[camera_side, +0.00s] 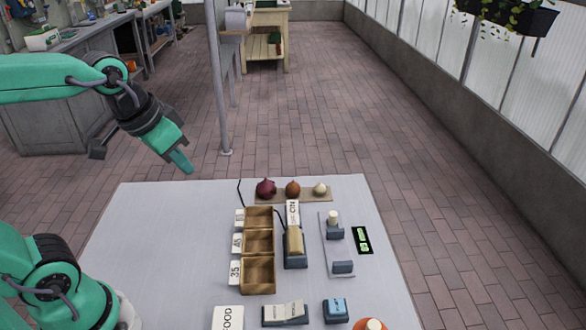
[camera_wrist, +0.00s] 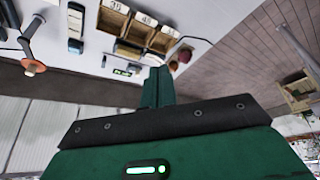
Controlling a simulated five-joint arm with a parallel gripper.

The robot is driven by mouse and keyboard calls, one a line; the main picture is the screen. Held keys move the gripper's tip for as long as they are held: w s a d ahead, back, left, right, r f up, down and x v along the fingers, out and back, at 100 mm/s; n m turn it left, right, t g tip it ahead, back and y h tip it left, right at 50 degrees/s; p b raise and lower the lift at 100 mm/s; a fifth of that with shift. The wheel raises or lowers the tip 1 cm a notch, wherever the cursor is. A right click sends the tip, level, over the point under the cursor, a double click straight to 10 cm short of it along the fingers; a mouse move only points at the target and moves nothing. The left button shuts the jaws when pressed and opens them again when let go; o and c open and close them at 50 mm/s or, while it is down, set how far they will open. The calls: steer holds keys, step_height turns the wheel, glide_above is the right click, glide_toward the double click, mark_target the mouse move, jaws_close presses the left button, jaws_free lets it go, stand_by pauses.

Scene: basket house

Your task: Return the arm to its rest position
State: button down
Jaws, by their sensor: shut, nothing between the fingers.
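My gripper (camera_side: 186,166) shows at the left in the side view, teal-green and pointing down to the right. It hangs in the air near the table's far left corner, well away from the objects on the table. Its fingers are shut with nothing between them. In the wrist view the gripper (camera_wrist: 157,88) also shows closed, with the table and its objects beyond it. My arm reaches in from the left edge, and my base shows at the lower left.
The white table (camera_side: 150,235) holds a wooden three-compartment box (camera_side: 274,259) with number cards. Behind it a wooden board carries a red onion (camera_side: 265,188), a brown onion (camera_side: 292,188) and a pale bulb (camera_side: 320,188). The table's left part is clear.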

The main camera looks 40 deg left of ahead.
steer(key=shift+t, duration=0.4)
steer(key=shift+s+a+f, duration=0.15)
steer(key=shift+s+f, duration=0.05)
steer(key=shift+s, duration=0.8)
steer(key=shift+s+a+f, duration=0.15)
steer(key=shift+s+f, duration=0.05)
steer(key=shift+s, duration=0.8)
